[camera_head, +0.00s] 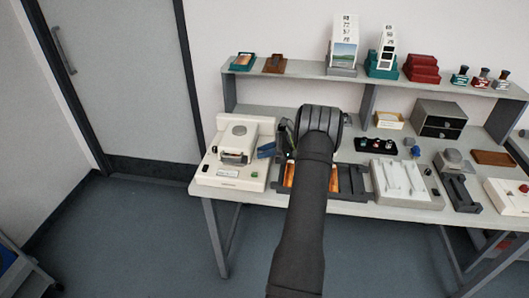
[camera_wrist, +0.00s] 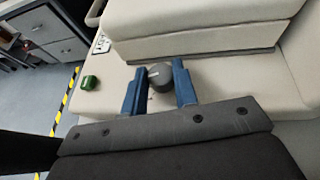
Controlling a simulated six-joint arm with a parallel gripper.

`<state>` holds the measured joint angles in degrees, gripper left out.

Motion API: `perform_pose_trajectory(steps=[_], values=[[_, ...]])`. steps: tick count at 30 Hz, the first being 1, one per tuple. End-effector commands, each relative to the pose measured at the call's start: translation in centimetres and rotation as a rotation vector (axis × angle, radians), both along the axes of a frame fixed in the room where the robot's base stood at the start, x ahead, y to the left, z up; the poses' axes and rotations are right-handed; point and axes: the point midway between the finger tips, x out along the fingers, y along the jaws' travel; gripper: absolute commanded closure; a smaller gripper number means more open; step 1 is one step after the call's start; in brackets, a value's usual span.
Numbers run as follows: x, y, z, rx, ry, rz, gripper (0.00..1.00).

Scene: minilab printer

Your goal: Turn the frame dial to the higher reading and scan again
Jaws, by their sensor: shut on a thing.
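The frame dial is a dark grey round knob (camera_wrist: 161,75) with a pale pointer line, set on a cream machine. In the wrist view, my gripper (camera_wrist: 159,84) has its two blue fingers on either side of the dial, shut on it. The reading that the pointer marks cannot be made out. A green button (camera_wrist: 90,83) sits to the left on the same cream surface. In the head view, the cream scanner (camera_head: 225,182) stands at the table's left end. My gripper's blue part (camera_head: 267,150) is at the scanner's right side, and the dial is hidden there.
A dark tray (camera_head: 352,184) with an orange picture is partly hidden behind my arm. A white panel (camera_head: 420,198) with sliders lies to its right. A grey shelf (camera_head: 300,79) with boxes and stamps runs above the table.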

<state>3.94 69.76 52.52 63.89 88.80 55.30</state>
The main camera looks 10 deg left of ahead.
Motion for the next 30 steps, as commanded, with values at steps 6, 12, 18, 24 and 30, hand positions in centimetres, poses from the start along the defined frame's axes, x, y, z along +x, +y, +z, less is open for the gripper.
perform_pose_trajectory(steps=[6, 12, 18, 24, 30], values=[[0.0, 0.0, 0.1, 0.001, -0.001, 0.007, 0.96], [0.0, 0.0, 0.1, 0.002, -0.001, 0.006, 0.96], [0.0, 0.0, 0.1, 0.001, -0.001, 0.006, 0.64], [0.1, -0.3, 0.2, 0.001, -0.001, 0.005, 0.64], [0.6, -3.0, 1.3, -0.001, -0.003, 0.002, 0.64]])
